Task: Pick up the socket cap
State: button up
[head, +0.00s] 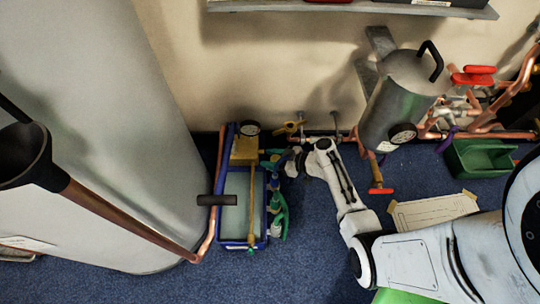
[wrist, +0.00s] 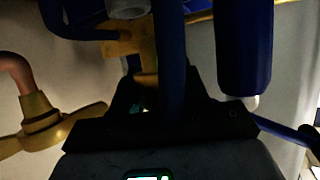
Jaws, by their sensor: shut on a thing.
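My gripper (head: 290,163) is beside the right edge of the blue-framed test pump, low near the floor. In the dark wrist view, its black fingers (wrist: 146,98) are close together beneath a brass fitting (wrist: 146,55) with blue tubes around it. My gripper is shut on a small part, which I take to be the socket cap; the fingers and shadow hide its shape and colour. I cannot tell whether it touches the fitting.
The test pump (head: 229,240) has a gauge (head: 249,128) and a black handle (head: 216,200). A yellow valve handle (head: 289,127) is behind my gripper. A steel cylinder (head: 393,95) stands right.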

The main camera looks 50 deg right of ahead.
aim_at(274, 160)
jog(key=s+r, duration=0.1)
jog(key=a+r+p, duration=0.1)
jog(key=r, duration=0.1)
jog(key=s+a+r+p, duration=0.1)
jog(key=shift+s+r, duration=0.25)
jog(key=shift+s, duration=0.05)
jog(key=s+a+r+p, duration=0.3)
jog(key=s+a, duration=0.2)
jog(key=s, duration=0.2)
jog(key=shift+s+r, duration=0.15)
jog(key=shift+r, duration=0.2)
jog(key=shift+a, duration=0.1)
notch_tip(274, 160, up, 4)
jog(key=p, duration=0.3)
jog(key=shift+r, duration=0.25)
